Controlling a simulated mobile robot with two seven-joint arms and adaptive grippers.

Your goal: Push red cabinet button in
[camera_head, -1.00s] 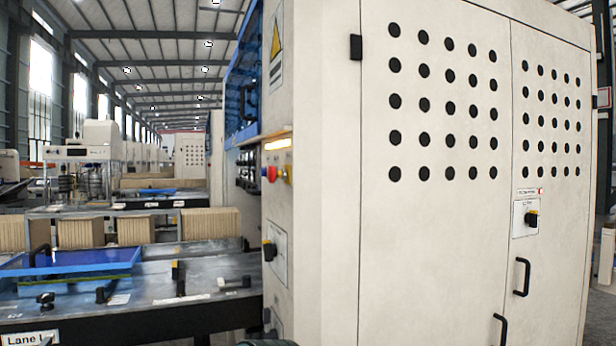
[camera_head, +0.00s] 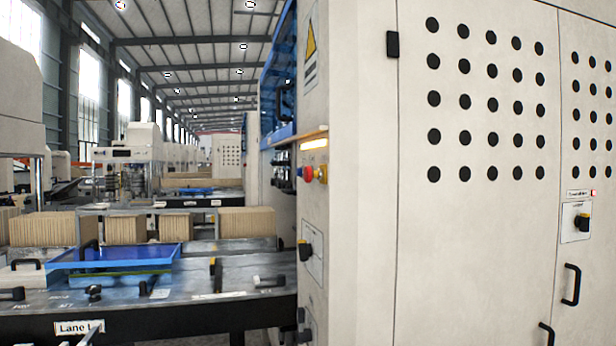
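A red button (camera_head: 308,173) sticks out from the narrow side face of the tall cream cabinet (camera_head: 375,230), below a lit yellowish strip. It is beside a yellow part (camera_head: 321,173); at this size I cannot tell how far either stands out. A much smaller red spot (camera_head: 593,192) shows on the cabinet's front, by a label at the far right. Neither of my grippers is in view, and nothing covers the red button.
A black knob (camera_head: 304,250) sits lower on the cabinet's side face. A worktable (camera_head: 190,290) with a blue tray (camera_head: 120,256) and kraft stacks (camera_head: 125,229) stands left of the cabinet. Black door handles (camera_head: 571,284) stick out at right.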

